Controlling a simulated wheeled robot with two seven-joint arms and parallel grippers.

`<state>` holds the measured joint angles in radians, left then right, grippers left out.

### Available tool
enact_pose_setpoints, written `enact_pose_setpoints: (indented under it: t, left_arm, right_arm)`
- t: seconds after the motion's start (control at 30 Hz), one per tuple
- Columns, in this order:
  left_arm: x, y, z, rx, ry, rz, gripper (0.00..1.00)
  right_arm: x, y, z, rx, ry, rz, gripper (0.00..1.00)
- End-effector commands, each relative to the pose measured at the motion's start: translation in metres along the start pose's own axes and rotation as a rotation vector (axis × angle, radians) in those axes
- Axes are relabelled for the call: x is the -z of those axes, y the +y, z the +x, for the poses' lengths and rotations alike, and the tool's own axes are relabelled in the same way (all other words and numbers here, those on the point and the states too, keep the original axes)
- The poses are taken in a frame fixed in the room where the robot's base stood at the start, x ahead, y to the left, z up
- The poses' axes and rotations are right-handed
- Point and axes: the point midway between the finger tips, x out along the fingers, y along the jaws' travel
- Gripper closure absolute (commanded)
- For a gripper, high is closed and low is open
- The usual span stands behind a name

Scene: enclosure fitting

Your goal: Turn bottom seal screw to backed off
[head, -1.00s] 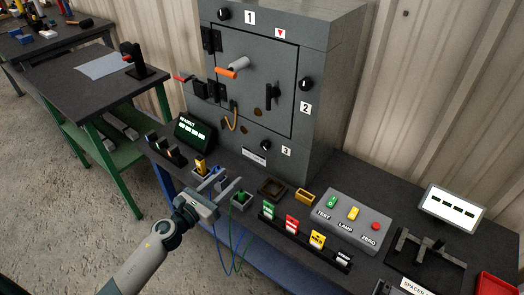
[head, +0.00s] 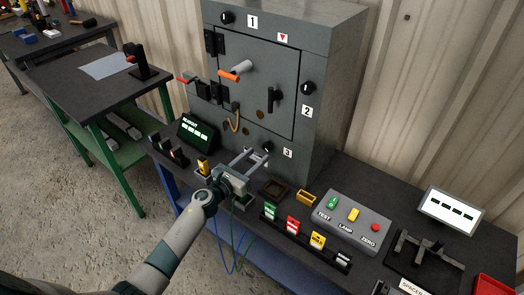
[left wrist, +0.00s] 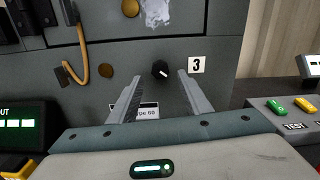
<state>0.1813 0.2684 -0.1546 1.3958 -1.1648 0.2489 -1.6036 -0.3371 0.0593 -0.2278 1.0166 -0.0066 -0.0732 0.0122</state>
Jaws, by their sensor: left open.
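The bottom seal screw is a black knob (head: 268,147) beside the label 3 on the lower front of the grey cabinet (head: 258,85). In the left wrist view the knob (left wrist: 160,69) has a white pointer mark slanting to the lower right. My left gripper (head: 257,153) is open and empty in front of the cabinet's lower face. In the left wrist view its two fingers (left wrist: 157,88) point at the face, one on each side of the knob and apart from it. The gap to the knob is hard to judge. My right gripper is not in view.
Another black knob (head: 307,88) is by label 2. An orange hook-shaped cable (left wrist: 80,58) hangs left of the screw.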

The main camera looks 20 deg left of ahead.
Motion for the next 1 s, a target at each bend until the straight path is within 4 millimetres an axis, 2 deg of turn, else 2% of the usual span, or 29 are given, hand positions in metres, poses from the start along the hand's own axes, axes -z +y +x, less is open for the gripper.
enact_pose_setpoints:
  t: [0.1,0.3,0.7,0.73,0.8,0.9,1.0]
  left_arm:
    - [-0.001,-0.001,0.019,0.001,-0.001,-0.003,0.56]
    - [0.000,0.000,0.037,0.000,0.000,-0.001,0.56]
    - [0.000,-0.001,0.042,0.001,0.000,0.000,0.56]
    - [0.000,-0.001,0.042,0.001,0.000,0.000,0.60]
    - [0.000,-0.001,0.042,0.001,0.001,0.000,0.77]
    - [0.000,-0.001,0.042,0.001,0.001,0.000,0.97]
    - [0.000,0.000,0.042,0.001,0.001,0.000,0.97]
  right_arm:
    - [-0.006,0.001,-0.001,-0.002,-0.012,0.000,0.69]
    - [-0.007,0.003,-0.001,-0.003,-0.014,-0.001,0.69]
    - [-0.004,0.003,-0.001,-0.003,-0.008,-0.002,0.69]
    - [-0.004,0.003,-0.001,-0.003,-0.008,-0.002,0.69]
    - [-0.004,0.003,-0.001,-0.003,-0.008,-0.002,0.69]
    - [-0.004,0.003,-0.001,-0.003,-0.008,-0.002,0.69]
    - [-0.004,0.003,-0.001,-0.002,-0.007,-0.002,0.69]
